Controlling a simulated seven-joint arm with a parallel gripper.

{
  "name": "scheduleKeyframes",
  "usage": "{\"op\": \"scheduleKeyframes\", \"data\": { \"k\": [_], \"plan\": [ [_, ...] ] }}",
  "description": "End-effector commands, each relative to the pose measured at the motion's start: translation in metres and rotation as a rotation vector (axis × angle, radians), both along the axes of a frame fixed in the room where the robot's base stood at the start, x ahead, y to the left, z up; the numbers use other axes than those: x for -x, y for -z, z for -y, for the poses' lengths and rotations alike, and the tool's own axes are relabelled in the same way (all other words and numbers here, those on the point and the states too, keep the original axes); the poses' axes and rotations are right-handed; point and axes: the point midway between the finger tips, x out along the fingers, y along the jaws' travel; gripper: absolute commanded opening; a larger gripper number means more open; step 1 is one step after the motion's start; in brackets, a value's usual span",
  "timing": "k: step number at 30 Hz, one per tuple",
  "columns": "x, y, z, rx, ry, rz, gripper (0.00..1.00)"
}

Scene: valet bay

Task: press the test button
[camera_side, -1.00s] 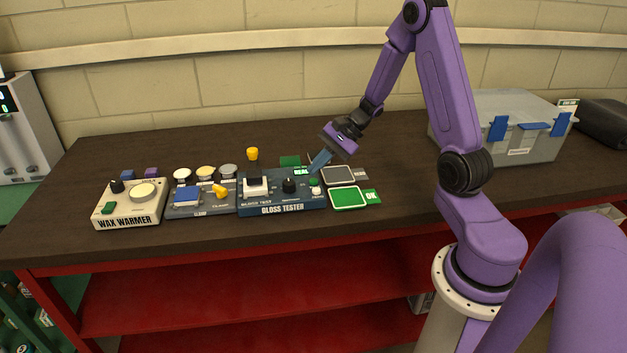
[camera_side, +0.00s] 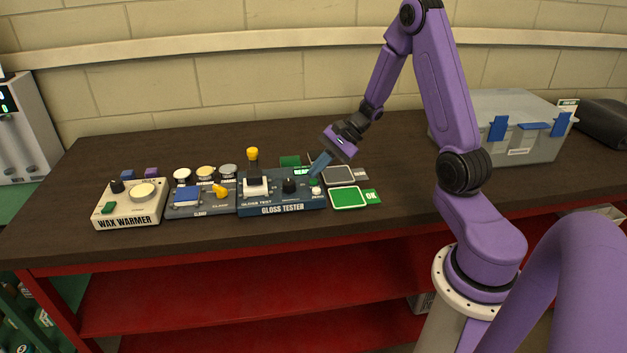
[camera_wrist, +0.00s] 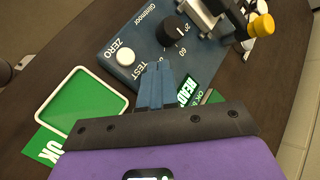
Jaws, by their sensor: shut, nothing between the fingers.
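The gloss tester (camera_side: 283,209) is a dark blue box on the bench, with a black dial (camera_side: 289,186). At its right end are a green button (camera_side: 314,182) and a white button (camera_side: 316,190). My gripper (camera_side: 314,175) is shut and empty, its blue fingers pointing down at the green button. Contact cannot be told. In the wrist view, the white button (camera_wrist: 125,56) is by the ZERO label. The fingers (camera_wrist: 157,66) reach the panel beside the TEST label (camera_wrist: 137,72) and hide the green button there.
A green OK pad (camera_side: 349,198) and a grey pad (camera_side: 338,174) lie right of the tester. A yellow-knobbed lever (camera_side: 252,153) stands at its back. The clamp unit (camera_side: 201,211) and wax warmer (camera_side: 128,221) are left. A grey bin (camera_side: 500,149) stands far right.

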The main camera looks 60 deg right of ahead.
Motion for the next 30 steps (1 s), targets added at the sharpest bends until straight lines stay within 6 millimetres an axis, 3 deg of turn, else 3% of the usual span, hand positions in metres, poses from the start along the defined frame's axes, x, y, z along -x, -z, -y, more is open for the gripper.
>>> {"op": "scheduleKeyframes", "data": {
  "k": [30],
  "plan": [
    [0.0000, 0.0083, -0.0002, 0.000, 0.001, -0.001, 0.00]
  ]
}}
